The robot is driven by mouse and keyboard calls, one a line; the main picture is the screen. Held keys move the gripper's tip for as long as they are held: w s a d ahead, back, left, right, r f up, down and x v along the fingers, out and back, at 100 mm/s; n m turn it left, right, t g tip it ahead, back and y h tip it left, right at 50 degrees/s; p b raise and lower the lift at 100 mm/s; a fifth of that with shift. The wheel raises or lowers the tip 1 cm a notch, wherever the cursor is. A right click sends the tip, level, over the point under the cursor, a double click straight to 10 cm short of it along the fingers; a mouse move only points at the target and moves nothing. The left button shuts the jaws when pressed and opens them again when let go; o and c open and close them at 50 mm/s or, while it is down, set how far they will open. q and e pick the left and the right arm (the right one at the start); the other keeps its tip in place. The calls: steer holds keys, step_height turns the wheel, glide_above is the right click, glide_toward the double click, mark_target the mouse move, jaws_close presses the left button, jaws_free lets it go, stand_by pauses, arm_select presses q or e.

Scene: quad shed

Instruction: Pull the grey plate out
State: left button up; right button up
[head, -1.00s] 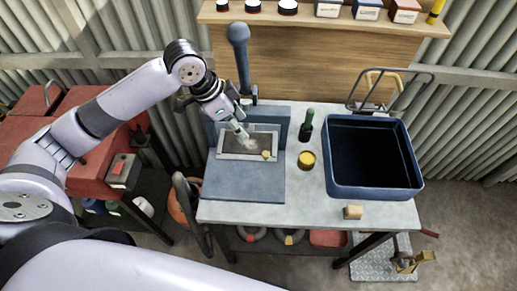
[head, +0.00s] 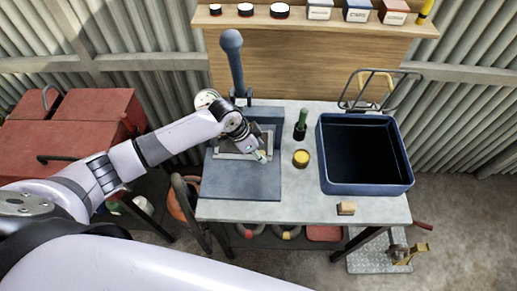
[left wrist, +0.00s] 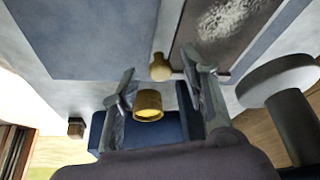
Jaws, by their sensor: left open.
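The grey plate (head: 228,156) has a dark middle with a pale rim. It lies flat at the foot of a blue-grey stand on the workbench, partly hidden by my left arm in the head view. Its dark face with white residue (left wrist: 222,30) shows in the left wrist view. A small brass knob (left wrist: 160,67) is at the plate's edge. My left gripper (head: 259,153) is open over the plate's right end. In the left wrist view its fingers (left wrist: 161,62) appear on either side of the knob; contact cannot be told. My right gripper is not seen.
A yellow tin (head: 301,158) and a green-topped bottle (head: 300,126) stand right of the plate. A deep blue bin (head: 365,190) fills the bench's right side. A small wooden block (head: 346,208) lies near the front edge. A tall lever (head: 233,65) rises behind. The flat blue base (head: 240,182) in front is clear.

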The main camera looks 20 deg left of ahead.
arm_select(q)
steer(key=shift+f, duration=0.15)
jaws_close()
stand_by(0.5)
stand_by(0.4)
